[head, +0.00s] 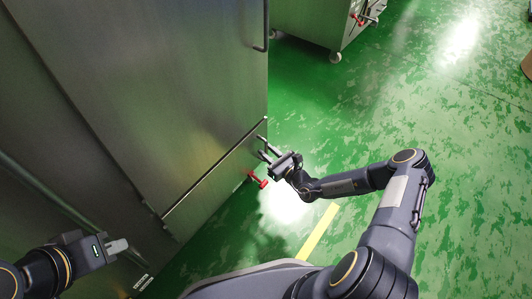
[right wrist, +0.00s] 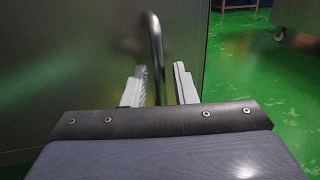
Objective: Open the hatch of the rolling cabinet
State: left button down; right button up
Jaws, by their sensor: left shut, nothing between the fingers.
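A large grey metal cabinet (head: 150,100) fills the left of the head view. A dark seam crosses its face above a lower panel (head: 215,190). My right gripper (head: 266,149) is at the right edge of this lower part, its fingers apart. In the right wrist view, an upright metal bar handle (right wrist: 156,55), bent at its top, stands before the cabinet face and shows between the open fingers (right wrist: 162,88). Its lower end is hidden, and contact cannot be told. My left gripper (head: 120,245) is shut and empty at the lower left.
A red fitting (head: 258,180) sits low beside my right gripper. Another metal cabinet on casters (head: 310,22) stands at the back.

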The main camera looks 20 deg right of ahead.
jog(key=shift+w+a, duration=0.25)
jog(key=shift+w, duration=0.25)
jog(key=shift+c, duration=0.2)
grip_shut()
